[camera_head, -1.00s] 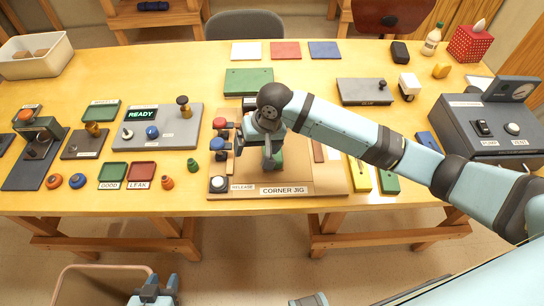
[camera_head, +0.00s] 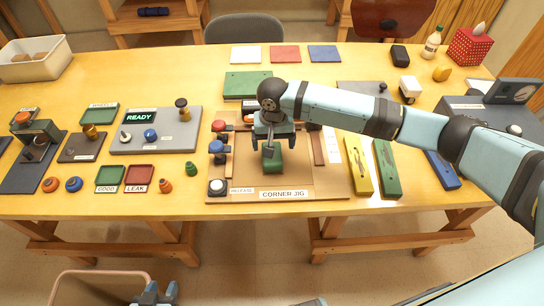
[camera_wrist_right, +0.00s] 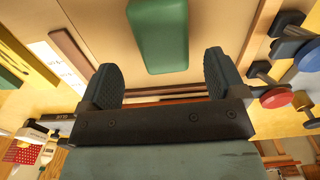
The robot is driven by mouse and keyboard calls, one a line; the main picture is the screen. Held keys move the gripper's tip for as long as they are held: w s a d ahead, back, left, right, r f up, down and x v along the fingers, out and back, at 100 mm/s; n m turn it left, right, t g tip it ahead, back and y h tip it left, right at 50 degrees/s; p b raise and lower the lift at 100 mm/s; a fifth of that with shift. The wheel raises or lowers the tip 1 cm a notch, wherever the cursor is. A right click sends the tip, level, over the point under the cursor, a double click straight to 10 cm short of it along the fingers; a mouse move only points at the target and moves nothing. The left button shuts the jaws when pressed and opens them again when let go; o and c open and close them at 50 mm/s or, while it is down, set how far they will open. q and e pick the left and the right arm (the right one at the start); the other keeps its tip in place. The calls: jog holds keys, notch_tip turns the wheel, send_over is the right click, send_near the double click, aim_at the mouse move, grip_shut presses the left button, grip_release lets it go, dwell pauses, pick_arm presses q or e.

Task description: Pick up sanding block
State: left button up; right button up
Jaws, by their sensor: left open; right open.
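A green block with rounded edges, which looks like the sanding block (camera_head: 272,160), lies in the corner jig (camera_head: 318,175) at the table's front middle. In the right wrist view the green block (camera_wrist_right: 158,35) shows ahead of the jaws, roughly centred between them. My right gripper (camera_head: 273,140) is open above the jig, by the far end of the block. Its two dark fingers (camera_wrist_right: 160,80) are spread with nothing between them. Any gap in height to the block is hard to judge. My left gripper (camera_head: 155,292) is open and empty at the bottom edge, below the table front.
Red and blue knobs (camera_head: 217,146) stand just left of the block on the jig. A yellow bar (camera_head: 359,165) and a green bar (camera_head: 386,168) lie to the right. A grey READY panel (camera_head: 170,140) lies left.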

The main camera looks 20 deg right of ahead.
jog(key=f, duration=0.5)
jog(key=shift+s+a+f, duration=0.1)
jog(key=shift+s+a, duration=0.15)
jog(key=shift+c, duration=0.2)
jog(key=c, duration=1)
